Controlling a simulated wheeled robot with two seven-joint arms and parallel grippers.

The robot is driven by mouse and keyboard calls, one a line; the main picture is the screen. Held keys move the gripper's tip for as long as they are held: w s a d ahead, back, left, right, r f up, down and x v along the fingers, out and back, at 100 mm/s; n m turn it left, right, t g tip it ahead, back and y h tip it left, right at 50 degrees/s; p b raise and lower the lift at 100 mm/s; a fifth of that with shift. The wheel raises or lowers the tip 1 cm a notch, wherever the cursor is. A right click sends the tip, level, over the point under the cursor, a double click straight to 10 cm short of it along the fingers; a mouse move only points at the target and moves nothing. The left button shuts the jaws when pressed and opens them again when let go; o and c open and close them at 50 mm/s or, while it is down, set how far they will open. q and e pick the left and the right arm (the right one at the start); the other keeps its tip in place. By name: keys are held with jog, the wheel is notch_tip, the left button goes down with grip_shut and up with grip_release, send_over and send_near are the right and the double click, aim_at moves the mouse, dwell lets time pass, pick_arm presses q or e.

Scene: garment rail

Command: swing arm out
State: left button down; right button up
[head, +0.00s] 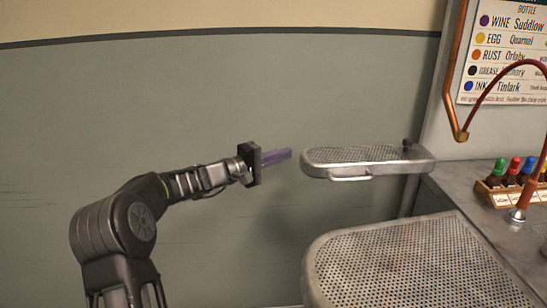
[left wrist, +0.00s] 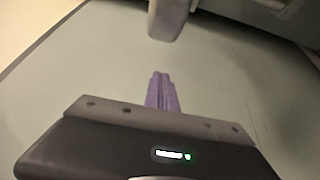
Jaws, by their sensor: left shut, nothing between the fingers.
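The swing arm (head: 365,154) is a narrow metal board with a perforated top. It extends left from a dark pivot knob (head: 407,144) by the wall, with a handle bar (head: 350,178) along its front edge. My left gripper (head: 290,153), with purple fingers, is shut and empty just left of the board's rounded free end, with a small gap between them. In the left wrist view the purple fingers (left wrist: 162,92) lie together, and the pale blurred end of the board (left wrist: 168,18) shows beyond them. My right gripper is not in view.
A larger perforated metal table (head: 410,262) stands at the front, below the swing arm. At right are a wooden rack (head: 498,194) of bottles with coloured caps, a copper pipe with a red hose (head: 498,68), and a colour chart (head: 510,45). The wall behind is bare.

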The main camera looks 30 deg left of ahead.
aim_at(302, 157)
pick_arm(q)
jog(key=d, duration=0.1)
jog(key=w+d, duration=0.1)
jog(key=d, duration=0.1)
jog(key=w+d, duration=0.1)
jog(key=d, duration=0.1)
jog(key=shift+d, duration=0.1)
dwell(0.5)
